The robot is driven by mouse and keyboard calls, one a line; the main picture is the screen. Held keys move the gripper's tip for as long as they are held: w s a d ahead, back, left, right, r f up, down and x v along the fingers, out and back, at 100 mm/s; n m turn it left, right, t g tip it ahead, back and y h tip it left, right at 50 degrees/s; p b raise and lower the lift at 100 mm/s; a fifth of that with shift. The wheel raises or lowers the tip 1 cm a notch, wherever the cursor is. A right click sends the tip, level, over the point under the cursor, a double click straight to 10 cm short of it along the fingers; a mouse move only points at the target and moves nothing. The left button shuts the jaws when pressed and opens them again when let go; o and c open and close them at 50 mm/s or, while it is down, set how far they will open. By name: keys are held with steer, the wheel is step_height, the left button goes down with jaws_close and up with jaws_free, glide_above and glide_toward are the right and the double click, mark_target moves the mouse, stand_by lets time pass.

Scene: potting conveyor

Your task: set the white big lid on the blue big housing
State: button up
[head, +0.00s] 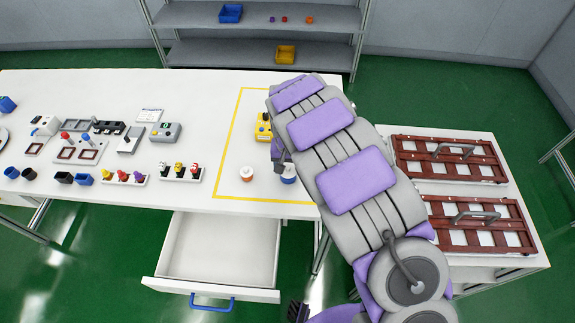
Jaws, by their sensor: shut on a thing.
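The blue big housing (289,180) stands on the white table inside the yellow outline, beside my forearm. A white piece, which looks like the white big lid (287,171), shows at its top, right under my gripper (281,163). My gripper points down there and is shut on the lid; its fingertips are small and largely hidden by my arm. I cannot tell whether the lid touches the housing or is held just above it.
An orange-and-white round part (246,174) stands just left of the housing. A yellow device (263,127) stands behind, partly covered by my arm. An open drawer (220,255) juts out below the table front. Trays with brown frames (448,140) lie on the right table.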

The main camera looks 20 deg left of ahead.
steer(key=shift+f, duration=0.15)
steer(key=o, duration=1.1)
step_height(320, 180, up, 17)
steer(key=p, duration=0.3)
steer(key=shift+a, duration=0.1)
